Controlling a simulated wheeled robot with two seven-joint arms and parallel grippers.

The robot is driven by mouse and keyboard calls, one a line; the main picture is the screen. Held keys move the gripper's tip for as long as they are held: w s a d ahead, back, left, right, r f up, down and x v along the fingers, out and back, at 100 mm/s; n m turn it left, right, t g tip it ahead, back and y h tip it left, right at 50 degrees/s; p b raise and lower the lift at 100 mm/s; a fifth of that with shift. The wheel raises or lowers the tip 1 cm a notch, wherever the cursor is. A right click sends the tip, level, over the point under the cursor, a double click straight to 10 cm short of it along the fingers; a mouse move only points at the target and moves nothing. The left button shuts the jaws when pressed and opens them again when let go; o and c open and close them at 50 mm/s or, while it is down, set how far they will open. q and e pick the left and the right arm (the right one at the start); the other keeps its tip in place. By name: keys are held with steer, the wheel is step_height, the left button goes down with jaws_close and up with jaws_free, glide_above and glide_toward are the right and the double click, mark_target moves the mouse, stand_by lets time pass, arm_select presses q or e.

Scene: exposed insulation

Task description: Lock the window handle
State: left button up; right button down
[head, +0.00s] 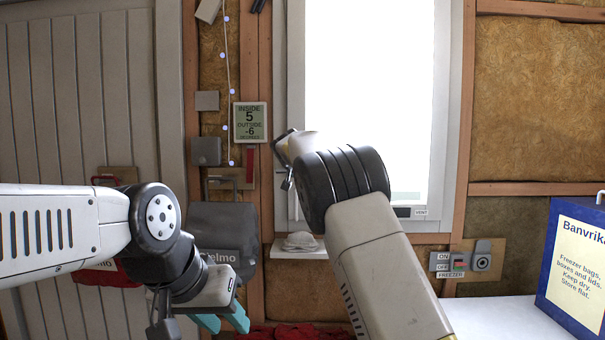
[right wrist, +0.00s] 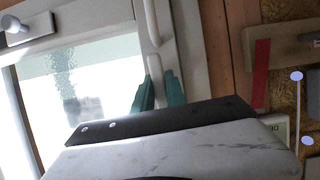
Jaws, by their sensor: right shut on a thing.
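The window (head: 365,90) stands bright in its pale frame in the middle of the head view. Its lower part and handle are hidden there by my right arm. In the right wrist view, the white window handle (right wrist: 155,68) is on the frame, with my right gripper (right wrist: 159,88) at it. The teal fingers sit on either side of the handle, shut on it. My wrist housing covers the lower part of that view. My left gripper (head: 222,320) is low in the head view, teal fingers apart and nothing seen between them.
A small sill shelf (head: 299,254) holds a pale cap-like item below the window. A display (head: 250,122) hangs left of the window. A freezer switch (head: 459,263) is at lower right. A blue box (head: 580,260) stands on a white surface (head: 500,318) at the right.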

steer(key=shift+a+m, duration=0.25)
steer(key=shift+m, duration=0.05)
stand_by(0.4)
steer(key=c, duration=1.4)
jaws_free()
steer(key=shift+o, duration=0.2)
steer(key=v, duration=0.7)
steer(key=shift+s, duration=0.35)
steer(key=shift+d+r, duration=0.1)
steer(key=shift+r, duration=0.05)
